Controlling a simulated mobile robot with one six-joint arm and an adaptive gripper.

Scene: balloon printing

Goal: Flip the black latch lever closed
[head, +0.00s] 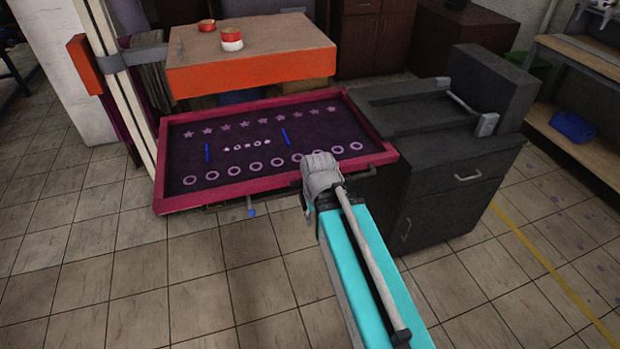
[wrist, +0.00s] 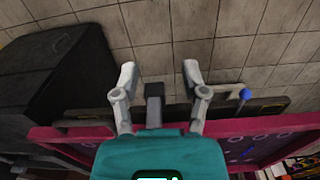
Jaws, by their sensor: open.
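The black latch lever (wrist: 154,112) shows in the wrist view as a short dark upright piece at the edge of the magenta screen frame (wrist: 75,134). My gripper (wrist: 160,74) is open, with one grey finger on each side of the lever. I see a gap between the lever and each finger, and nothing is gripped. In the head view, my gripper (head: 320,165) is at the front edge of the magenta frame (head: 270,190), right of its middle. The gripper and arm seem to hide the lever there.
A blue-knobbed lever (head: 251,212) hangs under the frame's front edge, left of my gripper; it also shows in the wrist view (wrist: 245,94). A dark cabinet (head: 455,185) stands at the right. An orange-edged platen (head: 250,73) is behind the screen. Tiled floor in front is clear.

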